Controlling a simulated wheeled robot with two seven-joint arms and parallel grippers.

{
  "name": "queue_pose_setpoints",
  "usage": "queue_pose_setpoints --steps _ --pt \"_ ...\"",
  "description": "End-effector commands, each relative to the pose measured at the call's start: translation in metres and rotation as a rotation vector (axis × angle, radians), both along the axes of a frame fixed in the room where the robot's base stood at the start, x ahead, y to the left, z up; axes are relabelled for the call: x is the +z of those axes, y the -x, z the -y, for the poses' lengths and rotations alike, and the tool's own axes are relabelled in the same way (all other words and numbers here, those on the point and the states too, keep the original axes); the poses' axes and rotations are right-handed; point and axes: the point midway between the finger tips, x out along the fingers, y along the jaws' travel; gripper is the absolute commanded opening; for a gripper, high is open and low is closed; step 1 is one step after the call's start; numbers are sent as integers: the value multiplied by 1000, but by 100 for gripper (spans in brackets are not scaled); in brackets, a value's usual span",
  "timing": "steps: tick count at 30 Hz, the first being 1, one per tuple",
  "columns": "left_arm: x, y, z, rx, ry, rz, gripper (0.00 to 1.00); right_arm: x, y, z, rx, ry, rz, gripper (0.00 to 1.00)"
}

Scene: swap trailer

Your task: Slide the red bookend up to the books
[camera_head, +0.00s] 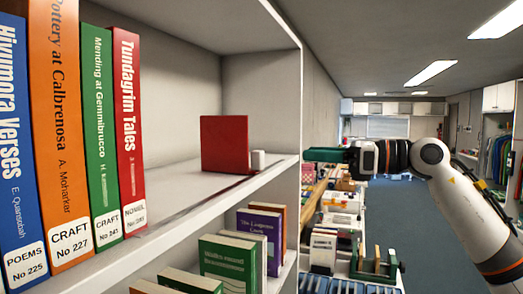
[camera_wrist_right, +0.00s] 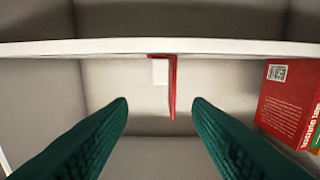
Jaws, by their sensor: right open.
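My right gripper (camera_head: 322,155) is outside the shelf, to the right of the bookend in the head view. In the right wrist view its green fingers (camera_wrist_right: 160,102) are spread apart and empty. The bookend (camera_wrist_right: 173,88) shows edge-on beyond the gap between them, and a red book (camera_wrist_right: 290,104) is at the right.
A blue book (camera_head: 20,130), an orange book (camera_head: 62,140) and a green book (camera_head: 100,140) stand left of the red book. A lower shelf holds several books (camera_head: 228,262). The shelf unit's side wall (camera_head: 300,80) borders the right. Behind are tables with goods (camera_head: 335,215).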

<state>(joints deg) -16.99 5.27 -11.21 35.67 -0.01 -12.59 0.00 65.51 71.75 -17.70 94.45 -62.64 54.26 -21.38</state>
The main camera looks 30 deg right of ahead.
Motion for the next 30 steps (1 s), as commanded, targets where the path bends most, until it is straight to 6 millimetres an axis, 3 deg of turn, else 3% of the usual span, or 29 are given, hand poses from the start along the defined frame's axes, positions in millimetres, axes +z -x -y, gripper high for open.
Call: queue_pose_setpoints --steps 6,15,29,30 --pt "22 13 20 -1 24 -18 49 6 -32 -31 7 -2 1 45" --pt "41 5 12 -3 14 -8 49 4 -70 -63 3 -3 0 45" --pt "44 3 10 1 11 -5 49 0 -80 -72 1 -2 1 45" --pt "44 3 10 1 11 -5 49 1 -80 -72 2 -2 1 41"
